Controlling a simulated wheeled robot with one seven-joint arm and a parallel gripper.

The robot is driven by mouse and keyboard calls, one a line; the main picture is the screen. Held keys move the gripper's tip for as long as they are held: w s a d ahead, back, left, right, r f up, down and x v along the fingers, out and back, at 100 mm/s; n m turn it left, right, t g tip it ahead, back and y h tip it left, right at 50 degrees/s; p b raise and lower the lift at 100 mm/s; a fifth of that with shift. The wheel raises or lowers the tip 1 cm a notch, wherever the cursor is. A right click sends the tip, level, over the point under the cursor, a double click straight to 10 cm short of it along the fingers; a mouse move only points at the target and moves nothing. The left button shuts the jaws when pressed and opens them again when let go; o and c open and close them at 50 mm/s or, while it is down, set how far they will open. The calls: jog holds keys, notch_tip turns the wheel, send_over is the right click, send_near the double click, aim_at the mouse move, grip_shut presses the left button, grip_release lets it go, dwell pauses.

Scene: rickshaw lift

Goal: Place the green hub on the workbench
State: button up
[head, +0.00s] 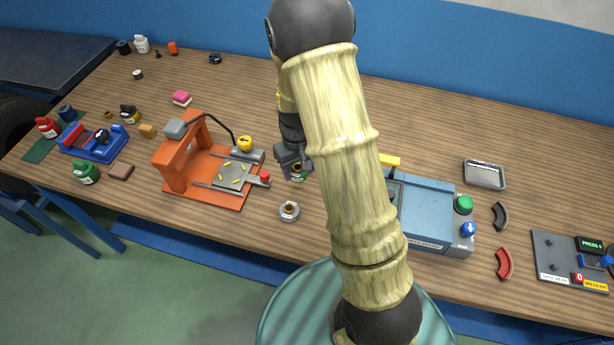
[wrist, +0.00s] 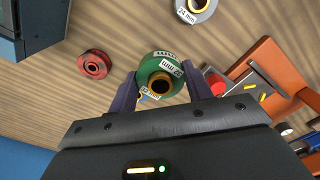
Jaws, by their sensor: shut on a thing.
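The green hub (wrist: 153,62) has white labels and a brass-coloured bore. It sits between the two fingers of my gripper (wrist: 160,82) in the wrist view, and the gripper is shut on it. In the head view my gripper (head: 294,164) is over the middle of the wooden workbench (head: 235,105), with a little of the green hub (head: 297,178) showing below it. I cannot tell whether the hub touches the bench top.
A grey hub (head: 289,211) stands close by, nearer the front edge. A red hub (wrist: 94,64) lies on the other side of my gripper. An orange press (head: 215,180) is left, a blue-grey machine (head: 427,215) right.

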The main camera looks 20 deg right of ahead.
aim_at(299, 189)
jog(key=shift+f, duration=1.35)
jog(key=shift+f+p, duration=0.4)
jog(key=shift+f, duration=1.65)
jog(key=shift+f, duration=0.2)
jog(key=o, duration=1.3)
notch_tip(299, 189, up, 12)
jog(key=shift+r+b, duration=0.2)
jog(key=shift+b, duration=0.6)
